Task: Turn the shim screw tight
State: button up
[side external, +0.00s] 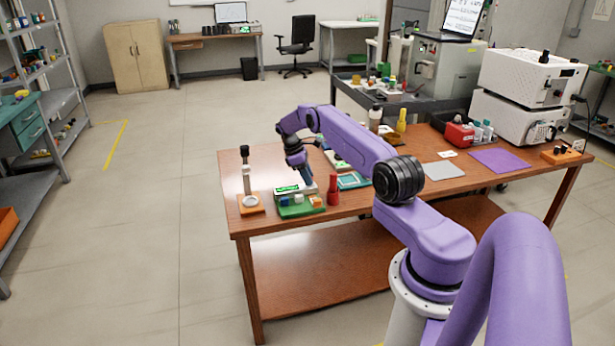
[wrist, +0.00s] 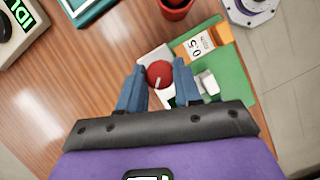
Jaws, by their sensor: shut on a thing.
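The shim screw appears to be the round red knob (wrist: 159,73) with a pale line on its top. It sits at a light block (wrist: 152,57) on a green base (wrist: 236,72). My gripper (wrist: 157,84) is shut on the red knob, with one blue finger on each side of it. In the side external view my gripper (side external: 306,182) points down over the green base (side external: 299,211); the knob is hidden there. An orange block (wrist: 214,41) with a white label reading 0.5 stands on the base.
A red cylinder (side external: 333,190) stands close to the right of the base. A stand on an orange plate (side external: 250,208) is to its left. A teal tray (side external: 352,180) lies behind on the wooden table (side external: 400,194). The wrist view shows a grey device with a green display (wrist: 14,28).

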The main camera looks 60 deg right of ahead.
jog(key=shift+m+y, duration=0.3)
jog(key=shift+m, duration=1)
jog(key=o, duration=1)
jog(key=shift+o, duration=0.2)
jog(key=shift+v, duration=1.55)
notch_tip(320, 180, up, 7)
